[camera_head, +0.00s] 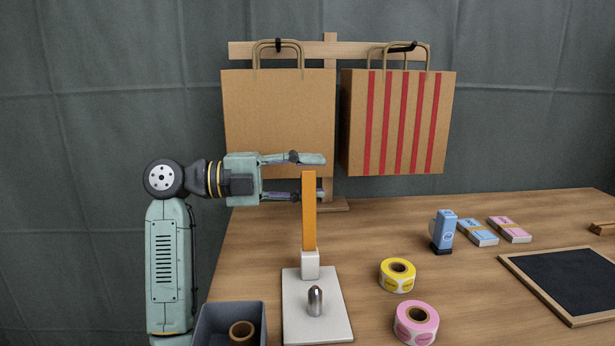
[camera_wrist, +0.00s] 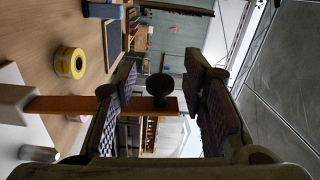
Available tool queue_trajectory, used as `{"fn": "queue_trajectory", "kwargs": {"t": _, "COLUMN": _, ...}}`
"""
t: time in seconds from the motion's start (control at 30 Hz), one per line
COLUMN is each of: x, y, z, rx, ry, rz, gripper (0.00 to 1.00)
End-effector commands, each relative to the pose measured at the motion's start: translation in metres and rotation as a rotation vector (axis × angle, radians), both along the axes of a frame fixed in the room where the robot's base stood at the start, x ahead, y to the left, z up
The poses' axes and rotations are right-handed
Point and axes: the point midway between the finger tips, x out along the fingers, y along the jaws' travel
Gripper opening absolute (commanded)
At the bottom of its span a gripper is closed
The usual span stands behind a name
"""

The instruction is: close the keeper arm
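The keeper arm is an orange bar (camera_head: 309,215) standing upright from a white hinge block (camera_head: 311,264) on a white base plate (camera_head: 297,318). A rounded metal post (camera_head: 315,300) stands on the plate in front of the hinge. In the wrist view the bar (camera_wrist: 70,104) runs sideways, with a dark round knob (camera_wrist: 160,87) near its free end. My gripper (camera_head: 318,177) is open at the bar's top, one finger above the end and one below it. The knob shows between the fingers in the wrist view (camera_wrist: 165,100). Whether either finger touches the bar cannot be told.
A grey bin (camera_head: 258,328) holding a brown roll stands left of the base. A yellow sticker roll (camera_head: 388,281) and a pink one (camera_head: 408,333) lie to its right. Two paper bags (camera_head: 270,110) (camera_head: 351,125) hang behind. A blue stamp (camera_head: 443,228) and framed board (camera_head: 565,280) are farther right.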

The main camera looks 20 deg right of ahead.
Motion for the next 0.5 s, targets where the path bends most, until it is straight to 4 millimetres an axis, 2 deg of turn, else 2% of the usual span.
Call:
{"fn": "queue_trajectory", "kwargs": {"t": 0.07, "x": 0.0001, "y": 0.0002, "z": 0.0, "rx": 0.0, "ry": 0.0, "rz": 0.0, "gripper": 0.35}}
{"fn": "queue_trajectory", "kwargs": {"t": 0.5, "x": 0.0002, "y": 0.0003, "z": -0.0012, "rx": 0.003, "ry": 0.0, "rz": 0.0, "gripper": 0.06}}
